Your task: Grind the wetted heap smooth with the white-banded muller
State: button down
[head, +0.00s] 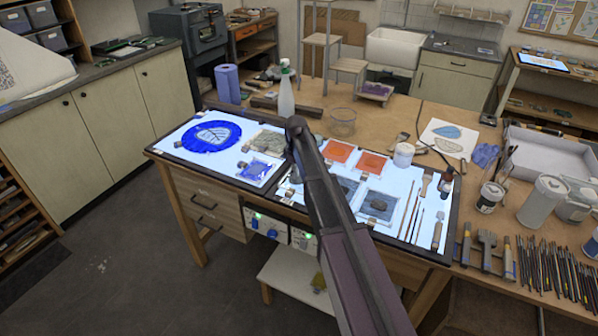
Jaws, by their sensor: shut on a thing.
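My arm crosses the light table (175,140), and its upper end hides the part of the table behind it; my gripper is not visible. Several square plates lie on the lit top. Two carry orange-red patches, a left one (338,151) and a right one (371,163). A grey plate (347,186) is partly behind my arm. A plate with a dark heap (379,206) lies just right of my arm. A plate with deep blue colour (257,172) lies to the left. I cannot tell which heap is wetted, and I cannot make out a white-banded muller.
A blue leaf roundel (212,135) lies at the table's left. A spray bottle (285,95) and a blue roll (228,84) stand behind. A white jar (403,155) and thin brushes (411,212) are on the right. Tins, tools and many pencils (555,268) crowd the right bench.

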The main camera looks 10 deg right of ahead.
jog(key=shift+d, duration=0.1)
jog(key=shift+s+d+f, duration=0.1)
jog(key=shift+s+d, duration=0.55)
jog(key=shift+d, duration=0.05)
jog(key=shift+d, duration=0.1)
jog(key=shift+w+d, duration=0.3)
jog(key=shift+d, duration=0.35)
jog(key=shift+r+p, duration=2.5)
jog(key=shift+r, duration=0.05)
jog(key=shift+f, duration=0.2)
jog(key=shift+f+b, duration=1.85)
jog(key=shift+b, duration=0.25)
